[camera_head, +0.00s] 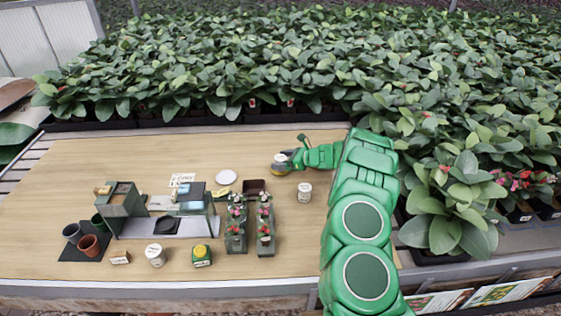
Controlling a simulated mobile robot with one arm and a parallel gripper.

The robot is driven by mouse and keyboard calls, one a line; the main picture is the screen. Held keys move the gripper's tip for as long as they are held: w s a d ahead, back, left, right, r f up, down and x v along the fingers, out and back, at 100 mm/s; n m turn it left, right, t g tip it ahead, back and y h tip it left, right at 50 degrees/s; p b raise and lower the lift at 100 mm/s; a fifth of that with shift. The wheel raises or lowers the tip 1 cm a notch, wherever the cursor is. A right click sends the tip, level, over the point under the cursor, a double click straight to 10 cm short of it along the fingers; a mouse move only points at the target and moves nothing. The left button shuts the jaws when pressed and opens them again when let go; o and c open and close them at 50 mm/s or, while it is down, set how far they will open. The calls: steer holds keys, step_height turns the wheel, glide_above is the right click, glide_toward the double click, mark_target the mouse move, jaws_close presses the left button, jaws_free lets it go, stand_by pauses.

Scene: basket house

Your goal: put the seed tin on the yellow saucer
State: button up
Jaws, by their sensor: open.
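My gripper (288,161) is at the far right of the wooden table, pointing left, with its jaws open. A small pale-topped tin (280,158) is at its fingertips. Just below that tin shows a rounded grey and yellowish edge (279,169), perhaps the yellow saucer; I cannot tell whether the tin rests on it. A second white tin (305,191) with a dark label stands below my gripper, apart from it. Another white tin (156,255) and a green and yellow tin (201,256) stand near the front edge. Which one is the seed tin is too small to read.
A white round plate (226,177) lies left of my gripper. The table's back left is clear. Dense potted plants border the back and right.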

steer(key=v, duration=1.1)
steer(key=s+a+r+n+g, duration=0.4)
steer(key=s+a+r+n, duration=0.3)
steer(key=s+a+r, duration=0.55)
steer(key=s+a+r+n+g+h, duration=0.1)
steer(key=s+r+n+g, duration=0.15)
steer(key=s+r, duration=0.35)
steer(key=s+a+r+n+g+h, duration=0.1)
steer(key=s+r+n, duration=0.3)
steer(key=s, duration=0.5)
steer(key=s+d+n+h, duration=0.3)
steer(key=s+d, duration=0.2)
steer(key=s, duration=0.6)
steer(key=s+d+r+n+h, duration=0.1)
steer(key=s+d+n+h, duration=0.2)
steer(key=s, duration=0.9)
steer(key=s+d+r+n+h, duration=0.1)
steer(key=s+d+n+h, duration=0.2)
steer(key=s+d, duration=0.4)
steer(key=s+h, duration=0.1)
steer(key=s, duration=0.3)
steer(key=shift+s+n+g, duration=0.2)
steer(key=shift+n+g, duration=0.15)
